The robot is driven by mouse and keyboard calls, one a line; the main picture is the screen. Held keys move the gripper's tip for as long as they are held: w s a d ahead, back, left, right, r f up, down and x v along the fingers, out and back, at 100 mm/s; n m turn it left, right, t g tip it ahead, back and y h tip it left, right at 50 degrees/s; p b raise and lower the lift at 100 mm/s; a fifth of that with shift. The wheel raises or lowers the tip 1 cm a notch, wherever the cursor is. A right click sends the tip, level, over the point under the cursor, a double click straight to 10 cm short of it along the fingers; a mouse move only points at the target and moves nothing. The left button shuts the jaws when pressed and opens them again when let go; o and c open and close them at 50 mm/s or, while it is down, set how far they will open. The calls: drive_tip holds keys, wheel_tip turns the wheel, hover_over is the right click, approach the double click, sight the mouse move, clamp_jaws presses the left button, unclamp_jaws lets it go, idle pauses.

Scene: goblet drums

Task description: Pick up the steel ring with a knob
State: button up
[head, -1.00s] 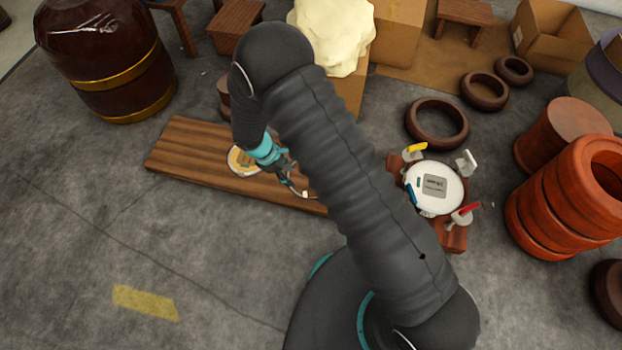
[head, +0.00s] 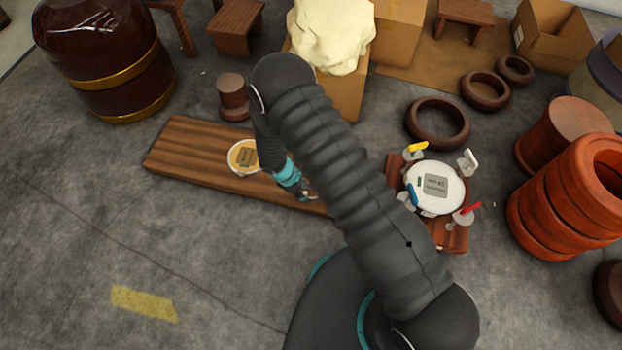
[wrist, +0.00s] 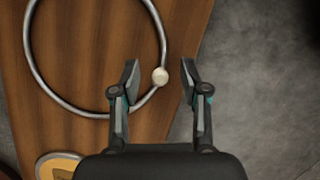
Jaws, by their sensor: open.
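The steel ring (wrist: 36,75) lies on the wooden board (wrist: 75,30) in the wrist view, with a pale round knob (wrist: 160,76) on its right side. My gripper (wrist: 160,80) is open, its two fingers to either side of the knob in the picture. I cannot tell the height of the fingers above the board. In the head view, my gripper (head: 306,194) is over the right part of the board (head: 185,160), and my arm hides most of the ring there.
A round orange-topped disc (head: 243,155) lies on the board. To the right stands a white round device (head: 435,187) with coloured levers on a wooden base. A brown spool (head: 233,97) stands behind the board. Grey floor is clear in front.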

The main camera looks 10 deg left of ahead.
drive_tip(key=shift+d+f, duration=0.15)
drive_tip(key=shift+f, duration=0.25)
clamp_jaws()
drive_tip(key=shift+r, duration=0.1)
